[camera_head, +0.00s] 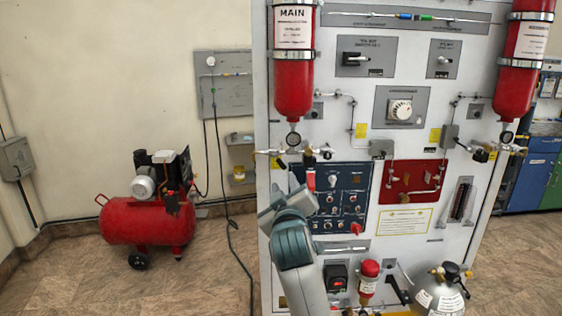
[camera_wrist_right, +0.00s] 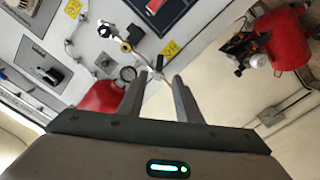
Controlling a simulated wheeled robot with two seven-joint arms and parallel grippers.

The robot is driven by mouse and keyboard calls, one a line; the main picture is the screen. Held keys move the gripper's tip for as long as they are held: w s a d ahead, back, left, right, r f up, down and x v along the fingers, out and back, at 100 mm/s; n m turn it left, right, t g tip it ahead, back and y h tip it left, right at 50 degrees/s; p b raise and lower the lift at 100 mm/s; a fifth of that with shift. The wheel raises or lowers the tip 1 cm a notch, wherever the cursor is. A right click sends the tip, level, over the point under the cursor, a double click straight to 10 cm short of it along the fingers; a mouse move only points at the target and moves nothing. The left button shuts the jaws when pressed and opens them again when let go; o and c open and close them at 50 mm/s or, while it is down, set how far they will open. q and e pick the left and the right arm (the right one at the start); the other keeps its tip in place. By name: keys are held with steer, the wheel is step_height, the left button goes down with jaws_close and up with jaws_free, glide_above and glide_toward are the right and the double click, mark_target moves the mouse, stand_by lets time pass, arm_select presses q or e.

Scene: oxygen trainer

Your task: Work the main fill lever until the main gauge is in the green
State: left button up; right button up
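The main cylinder (camera_head: 293,80) is red, labelled MAIN, and hangs upright at the upper left of the panel. The main gauge (camera_head: 293,139) is a small round dial just below it. Its needle and any green zone are too small to read. I cannot tell which one is the main fill lever. My right gripper (camera_wrist_right: 160,78) is open and empty, its fingers toward the gauge and fittings but apart from them. In the head view my wrist hides its fingers. My left gripper is out of view.
A second red cylinder (camera_head: 519,70) hangs at the right of the panel. The blue switch panel (camera_head: 340,190) is beside my right wrist. A red compressor (camera_head: 150,221) stands on the floor at left, with open floor between it and the panel.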

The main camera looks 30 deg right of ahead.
mark_target(279, 161)
steer(key=p+x, duration=0.5)
steer(key=x, duration=1.2)
steer(key=shift+d, duration=0.15)
jaws_close()
